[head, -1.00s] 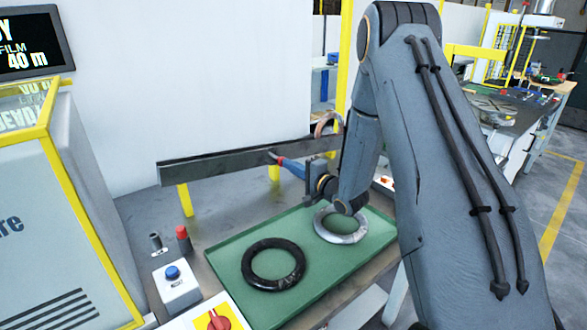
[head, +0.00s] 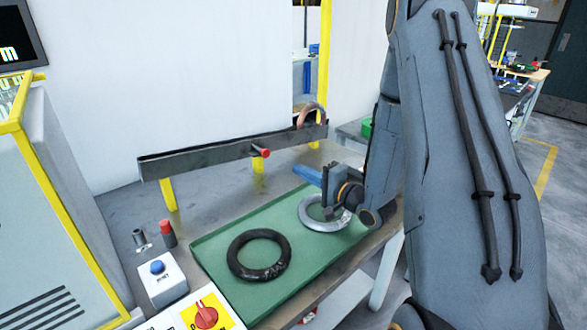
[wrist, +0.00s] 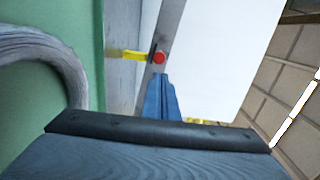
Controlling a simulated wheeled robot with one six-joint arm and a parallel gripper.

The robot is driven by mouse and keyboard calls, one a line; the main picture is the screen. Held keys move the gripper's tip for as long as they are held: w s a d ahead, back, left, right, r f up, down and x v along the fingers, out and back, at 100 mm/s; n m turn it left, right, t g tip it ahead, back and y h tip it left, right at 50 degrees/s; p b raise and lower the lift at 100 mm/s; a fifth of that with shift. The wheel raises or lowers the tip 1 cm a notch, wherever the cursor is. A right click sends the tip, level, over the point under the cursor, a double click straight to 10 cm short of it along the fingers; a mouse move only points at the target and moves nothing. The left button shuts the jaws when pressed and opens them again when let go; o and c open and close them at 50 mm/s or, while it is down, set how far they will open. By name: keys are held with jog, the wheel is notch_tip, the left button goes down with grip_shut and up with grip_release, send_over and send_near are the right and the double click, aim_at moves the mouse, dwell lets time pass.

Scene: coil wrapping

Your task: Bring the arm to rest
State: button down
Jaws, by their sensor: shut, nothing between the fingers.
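My gripper (head: 306,173) is shut and empty, its blue fingers pointing left above the far right part of the green tray (head: 215,262). It also shows in the wrist view (wrist: 161,90), with the fingers closed together. A pale, wrapped-looking ring (head: 312,222) lies in the tray below my gripper, partly hidden by the wrist. A black ring (head: 233,262) lies in the tray to its left. A red-tipped peg (head: 264,153) sticks out of the dark rail (head: 200,160). The fingertips are apart from it.
A copper-coloured ring (head: 312,108) is at the rail's right end. A button box (head: 164,287), a red-capped post (head: 168,230) and a red rotary switch (head: 205,315) stand left of the tray. A grey machine (head: 50,220) fills the left.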

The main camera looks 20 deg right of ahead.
jog(key=shift+s+d, duration=0.2)
jog(key=shift+s, duration=0.1)
jog(key=s+n+g+h, duration=0.1)
jog(key=n+g+h, duration=0.1)
jog(key=s+f+n+g+h, duration=0.1)
jog(key=n+g+h, duration=0.1)
jog(key=s+f+n+g+h, duration=0.1)
jog(key=g+h, duration=0.1)
jog(key=shift+f+n, duration=0.1)
jog(key=shift+n, duration=0.3)
jog(key=s+g, duration=0.1)
jog(key=s, duration=0.1)
jog(key=s+n+g+h, duration=0.1)
jog(key=s+a+n, duration=0.1)
jog(key=s, duration=0.1)
jog(key=shift+s+g+h, duration=0.3)
jog(key=shift+g, duration=0.1)
jog(key=s+a+r+n+g, duration=0.1)
jog(key=s+a+n+g, duration=0.1)
jog(key=s, duration=0.7)
jog(key=s+a+r+n+g, duration=0.2)
jog(key=s+a+n+g, duration=0.1)
jog(key=s, duration=0.7)
jog(key=shift+a+g, duration=0.75)
jog(key=shift+g, duration=0.15)
